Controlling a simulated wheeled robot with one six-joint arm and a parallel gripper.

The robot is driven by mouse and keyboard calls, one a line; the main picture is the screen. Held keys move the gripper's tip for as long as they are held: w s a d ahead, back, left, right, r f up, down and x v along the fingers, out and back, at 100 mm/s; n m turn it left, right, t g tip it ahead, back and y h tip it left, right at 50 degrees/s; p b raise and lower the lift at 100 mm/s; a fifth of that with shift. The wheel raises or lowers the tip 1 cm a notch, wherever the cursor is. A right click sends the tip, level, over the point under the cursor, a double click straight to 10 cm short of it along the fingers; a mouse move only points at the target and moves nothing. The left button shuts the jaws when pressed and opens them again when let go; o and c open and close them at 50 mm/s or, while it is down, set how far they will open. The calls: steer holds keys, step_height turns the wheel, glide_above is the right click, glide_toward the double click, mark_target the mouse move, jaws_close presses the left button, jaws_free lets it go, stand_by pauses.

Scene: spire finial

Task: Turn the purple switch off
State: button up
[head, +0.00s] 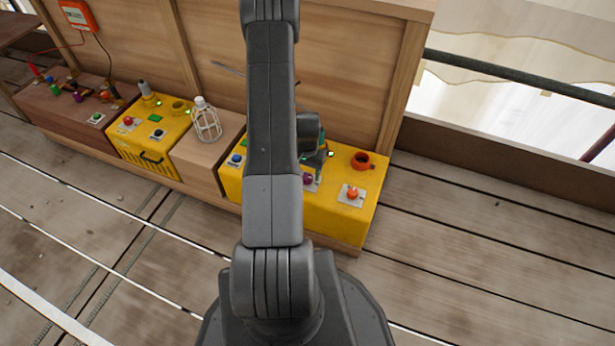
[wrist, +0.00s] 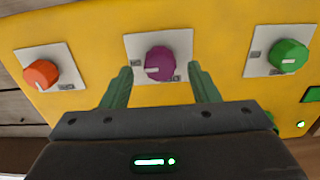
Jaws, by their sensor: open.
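The purple switch (wrist: 160,63) is a round knob with a white pointer line, on a white plate on a yellow box (wrist: 90,30). It lies in the upper middle of the wrist view, and its pointer is toward the left. My gripper (wrist: 160,75) is open, with its green fingers on either side of the knob and apart from it in the picture. I cannot tell how near the fingertips are in depth. In the head view the purple switch (head: 309,180) shows just right of my arm, which hides part of the yellow box.
An orange knob (wrist: 41,75) is left of the purple one and a green knob (wrist: 290,54) right of it. Open plank floor (head: 470,250) lies to the right.

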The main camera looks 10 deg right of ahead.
steer(key=shift+f, duration=0.9)
steer(key=shift+c, duration=0.4)
steer(key=c, duration=0.9)
